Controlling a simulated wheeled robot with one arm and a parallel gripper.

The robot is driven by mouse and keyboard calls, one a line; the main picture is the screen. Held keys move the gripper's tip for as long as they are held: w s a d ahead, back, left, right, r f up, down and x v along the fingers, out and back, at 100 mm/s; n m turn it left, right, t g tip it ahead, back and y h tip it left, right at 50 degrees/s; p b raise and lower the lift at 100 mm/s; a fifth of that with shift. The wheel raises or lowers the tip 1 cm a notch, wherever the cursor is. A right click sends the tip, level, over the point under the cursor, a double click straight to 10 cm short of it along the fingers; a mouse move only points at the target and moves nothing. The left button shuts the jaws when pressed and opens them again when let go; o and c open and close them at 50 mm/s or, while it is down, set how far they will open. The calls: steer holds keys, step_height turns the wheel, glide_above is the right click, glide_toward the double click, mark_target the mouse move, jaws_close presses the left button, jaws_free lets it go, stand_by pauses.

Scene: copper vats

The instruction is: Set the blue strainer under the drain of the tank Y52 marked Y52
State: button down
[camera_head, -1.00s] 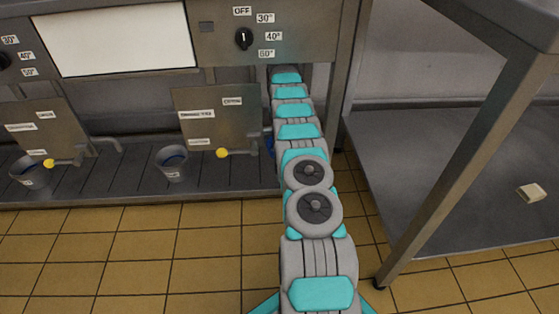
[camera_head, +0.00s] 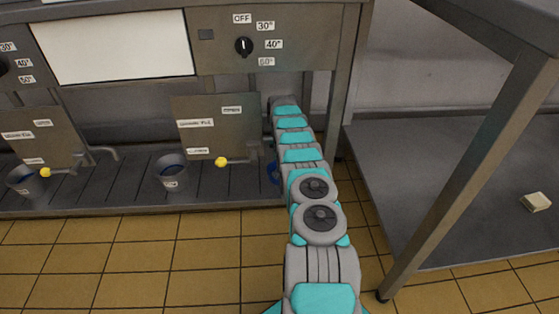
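My arm reaches forward to the low grated shelf under the machine, and my gripper is hidden behind the arm's far links. A small blue thing (camera_head: 273,172), perhaps the blue strainer, shows just left of the arm near the shelf; most of it is hidden. A drain pipe with a yellow-knobbed valve (camera_head: 221,162) stands left of the arm, below a metal plate (camera_head: 217,140) with small labels. The labels are too small to read, so I cannot tell which tank is Y52.
A grey bucket (camera_head: 172,182) with a blue inside stands on the grated shelf (camera_head: 108,192). Another bucket (camera_head: 25,184) stands below the left yellow-knobbed valve (camera_head: 46,172). A steel table leg (camera_head: 463,180) rises at right. A pale block (camera_head: 536,202) lies on the table's lower shelf.

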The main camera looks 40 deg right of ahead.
steer(key=c, duration=0.7)
jaws_free()
steer(key=shift+f, duration=0.15)
step_height(320, 180, up, 12)
steer(key=shift+r+p, duration=0.15)
steer(key=shift+p, duration=0.5)
